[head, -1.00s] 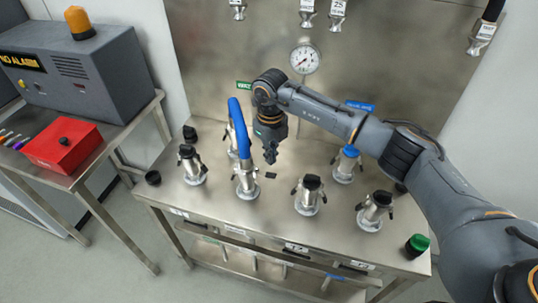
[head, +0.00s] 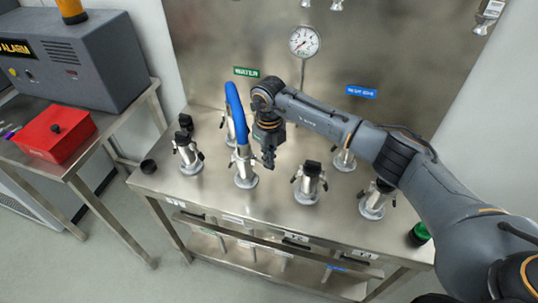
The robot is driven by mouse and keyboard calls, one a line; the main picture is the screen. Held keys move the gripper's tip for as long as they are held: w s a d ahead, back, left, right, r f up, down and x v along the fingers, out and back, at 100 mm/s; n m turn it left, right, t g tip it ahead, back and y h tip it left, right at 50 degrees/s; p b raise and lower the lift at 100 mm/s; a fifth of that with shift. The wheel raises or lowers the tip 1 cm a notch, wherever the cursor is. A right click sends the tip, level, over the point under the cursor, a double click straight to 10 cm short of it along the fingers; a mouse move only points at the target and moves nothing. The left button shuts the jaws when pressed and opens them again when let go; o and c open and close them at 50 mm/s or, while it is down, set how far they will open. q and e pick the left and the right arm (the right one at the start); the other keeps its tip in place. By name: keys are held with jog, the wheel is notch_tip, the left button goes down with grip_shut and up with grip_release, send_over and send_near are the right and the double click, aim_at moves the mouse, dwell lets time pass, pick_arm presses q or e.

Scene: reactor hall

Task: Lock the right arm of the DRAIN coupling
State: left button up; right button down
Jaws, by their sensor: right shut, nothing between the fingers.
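The coupling with the blue hose (head: 236,112) is a silver upright fitting (head: 244,172) on the steel bench. No DRAIN label is readable, so I cannot tell for sure which coupling it names. My right gripper (head: 268,164) points down just right of this coupling, fingers shut and empty, low over the bench. It covers the coupling's right side, so its right lock arm is hidden or too small to make out. Whether the fingertips touch it, I cannot tell. My left gripper is not in view.
Capped couplings stand left (head: 187,154) and right (head: 309,184) of the hose, with another at far right (head: 375,199). A fitting (head: 344,158) stands behind, partly under my forearm. A black cap (head: 148,166) and a green cap (head: 419,234) sit near the bench ends. A gauge (head: 304,41) is behind.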

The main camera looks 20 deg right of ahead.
notch_tip(320, 180, down, 2)
jog(key=shift+f+b, duration=0.1)
jog(key=shift+b, duration=0.25)
jog(key=f+b, duration=0.2)
jog(key=shift+w+a+b, duration=0.15)
jog(key=shift+a+b, duration=0.1)
jog(key=shift+b, duration=0.05)
jog(key=shift+r+p, duration=0.3)
jog(key=shift+s+d+r+p, duration=0.3)
jog(key=shift+d+r+p, duration=0.2)
notch_tip(320, 180, up, 6)
jog(key=p, duration=0.3)
jog(key=shift+f+p, duration=0.1)
jog(key=shift+p, duration=0.2)
